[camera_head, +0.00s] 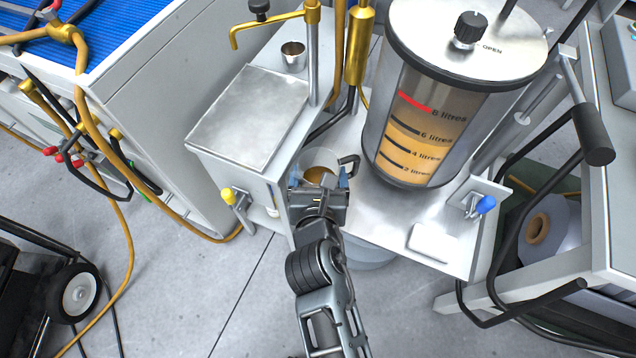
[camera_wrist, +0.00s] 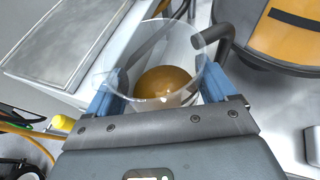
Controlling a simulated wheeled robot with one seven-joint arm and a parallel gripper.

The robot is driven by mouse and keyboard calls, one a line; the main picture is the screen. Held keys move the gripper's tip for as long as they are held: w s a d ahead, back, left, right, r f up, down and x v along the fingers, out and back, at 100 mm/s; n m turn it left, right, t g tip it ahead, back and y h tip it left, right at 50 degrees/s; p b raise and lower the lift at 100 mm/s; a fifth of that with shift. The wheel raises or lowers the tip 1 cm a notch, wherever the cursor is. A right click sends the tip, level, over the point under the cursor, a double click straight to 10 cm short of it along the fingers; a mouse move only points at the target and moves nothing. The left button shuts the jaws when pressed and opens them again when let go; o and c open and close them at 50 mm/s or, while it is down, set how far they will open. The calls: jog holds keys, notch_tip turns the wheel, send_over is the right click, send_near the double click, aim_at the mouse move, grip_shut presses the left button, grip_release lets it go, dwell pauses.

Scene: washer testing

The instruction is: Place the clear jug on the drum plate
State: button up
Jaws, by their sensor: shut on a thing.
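The clear jug (camera_head: 317,160) is in my gripper (camera_head: 318,183), whose blue fingers are shut on its two sides. In the wrist view the clear jug (camera_wrist: 125,72) shows its open rim and a dark handle on the right, with amber at its bottom. I see it from above, and its underside is hidden. A large clear drum (camera_head: 415,115) with litre marks and amber liquid stands right of the jug on a flat metal plate (camera_head: 385,215). The jug is beside the drum, near the plate's left end; I cannot tell whether it touches the plate.
A square metal-topped stand (camera_head: 250,118) is left of the jug, with a brass spout (camera_head: 268,30) and a small metal cup (camera_head: 293,55) behind it. A yellow-handled valve (camera_head: 228,197) and a blue-handled valve (camera_head: 484,206) stick out. A black-handled lever (camera_head: 594,135) stands at right.

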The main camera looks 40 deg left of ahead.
aim_at(317, 175)
jog(key=shift+w+a+f, duration=0.6)
jog(key=shift+a+f, duration=0.05)
jog(key=shift+a, duration=0.15)
jog(key=shift+f+b, duration=1.2)
jog(key=shift+f, duration=0.75)
jog(key=o, duration=0.9)
jog(key=shift+f, duration=0.1)
jog(key=shift+s+d+r, duration=0.15)
jog(key=shift+s+r, duration=0.1)
jog(key=p+v, duration=0.2)
jog(key=v, duration=0.9)
jog(key=shift+s+d+r+p, duration=0.15)
jog(key=shift+s+p, duration=0.05)
jog(key=shift+p, duration=0.1)
